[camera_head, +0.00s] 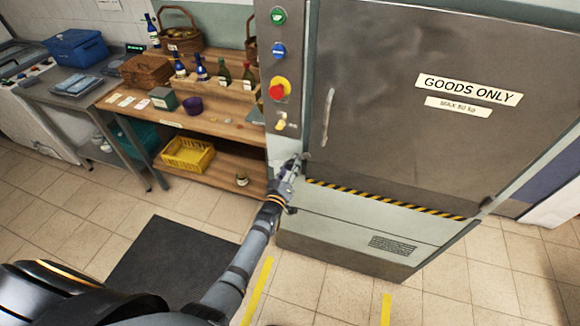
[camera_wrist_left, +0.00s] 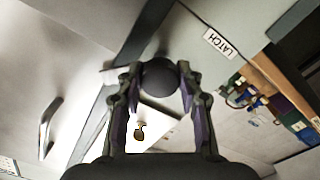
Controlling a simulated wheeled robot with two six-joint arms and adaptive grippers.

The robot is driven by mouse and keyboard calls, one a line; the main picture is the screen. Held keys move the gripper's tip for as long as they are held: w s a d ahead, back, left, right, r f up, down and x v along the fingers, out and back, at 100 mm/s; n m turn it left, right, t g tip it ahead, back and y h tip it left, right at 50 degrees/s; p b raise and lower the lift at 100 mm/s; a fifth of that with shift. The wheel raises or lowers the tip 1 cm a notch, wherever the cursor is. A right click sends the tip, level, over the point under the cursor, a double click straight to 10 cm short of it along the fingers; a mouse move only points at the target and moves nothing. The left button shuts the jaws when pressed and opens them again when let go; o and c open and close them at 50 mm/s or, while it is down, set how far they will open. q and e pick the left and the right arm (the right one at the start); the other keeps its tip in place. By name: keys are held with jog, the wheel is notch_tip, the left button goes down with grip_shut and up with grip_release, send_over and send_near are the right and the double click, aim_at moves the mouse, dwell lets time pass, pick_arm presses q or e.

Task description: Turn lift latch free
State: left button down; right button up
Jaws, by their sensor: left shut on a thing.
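The goods lift's grey metal door (camera_head: 400,110) is closed, with a vertical handle (camera_head: 328,115) near its left edge. My left gripper (camera_head: 295,164) is at the door frame's left post, below and left of that handle. In the left wrist view, its two fingers (camera_wrist_left: 158,88) are shut on a dark round latch knob (camera_wrist_left: 159,74). A pale bar (camera_wrist_left: 112,74) shows just left of the fingers; I cannot tell whether it belongs to the latch. A white LATCH label (camera_wrist_left: 219,43) is on the post nearby. In the head view my gripper hides the latch. My right gripper is not in view.
The post carries a green button (camera_head: 278,16), a blue button (camera_head: 279,50) and a red stop button (camera_head: 278,90). A wooden shelf (camera_head: 215,127) with bottles, baskets and a yellow crate (camera_head: 187,154) stands left of the lift. The floor before the lift is clear, with a dark mat (camera_head: 165,262).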

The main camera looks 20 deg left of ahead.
pick_arm(q)
jog(key=n+p, duration=0.1)
jog(key=n, duration=0.3)
jog(key=shift+r+n, duration=0.1)
jog(key=shift+n, duration=0.2)
jog(key=n, duration=0.3)
jog(key=shift+p, duration=0.35)
jog(key=shift+n, duration=0.8)
jog(key=c, duration=0.8)
grip_release()
jog(key=shift+c, duration=0.2)
jog(key=s, duration=1.2)
jog(key=shift+a, duration=0.25)
